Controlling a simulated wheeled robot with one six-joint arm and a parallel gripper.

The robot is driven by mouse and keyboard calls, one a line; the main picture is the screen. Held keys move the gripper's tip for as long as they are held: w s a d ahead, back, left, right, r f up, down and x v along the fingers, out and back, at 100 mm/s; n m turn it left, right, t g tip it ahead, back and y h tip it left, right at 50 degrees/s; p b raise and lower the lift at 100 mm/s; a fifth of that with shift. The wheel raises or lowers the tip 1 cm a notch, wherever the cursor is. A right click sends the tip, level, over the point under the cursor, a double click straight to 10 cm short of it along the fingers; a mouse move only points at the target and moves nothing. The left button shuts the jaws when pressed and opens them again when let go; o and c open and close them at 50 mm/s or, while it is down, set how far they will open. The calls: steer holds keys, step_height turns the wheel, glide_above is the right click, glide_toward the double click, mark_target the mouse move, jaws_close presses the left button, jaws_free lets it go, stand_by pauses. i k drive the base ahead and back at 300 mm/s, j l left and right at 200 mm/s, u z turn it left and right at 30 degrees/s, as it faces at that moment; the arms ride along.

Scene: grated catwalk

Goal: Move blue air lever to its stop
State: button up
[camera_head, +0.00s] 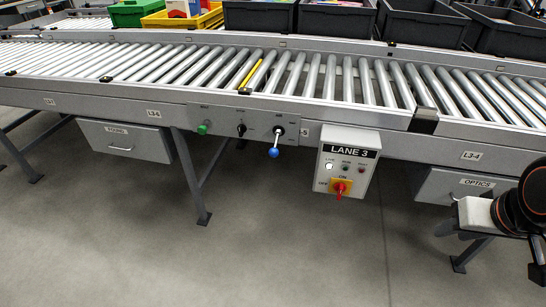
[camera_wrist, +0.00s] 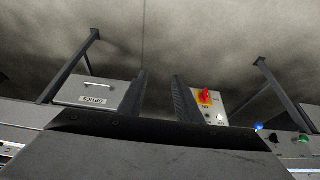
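The blue air lever (camera_head: 273,152) is on the grey panel on the side of the conveyor. Its pale shaft runs from a dark round pivot down and slightly left to a blue ball knob. In the wrist view, which is upside down, the blue knob (camera_wrist: 259,126) shows small at the right. My gripper (camera_wrist: 160,78) has its two dark fingers apart with nothing between them. It is well away from the lever. In the head view only part of my arm shows at the right edge, and the fingertips are not clear there.
A LANE 3 box (camera_head: 347,161) with a red-and-yellow switch (camera_head: 340,187) juts out right of the lever. A black knob (camera_head: 241,129) and green button (camera_head: 203,129) are to its left. Drawers (camera_head: 125,141) and table legs are below. The floor in front is clear.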

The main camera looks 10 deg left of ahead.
mark_target(274, 152)
steer(key=l+u, duration=0.6)
steer(key=u, duration=0.2)
steer(key=l+u, duration=0.25)
steer(key=u, duration=0.15)
steer(key=k, duration=0.05)
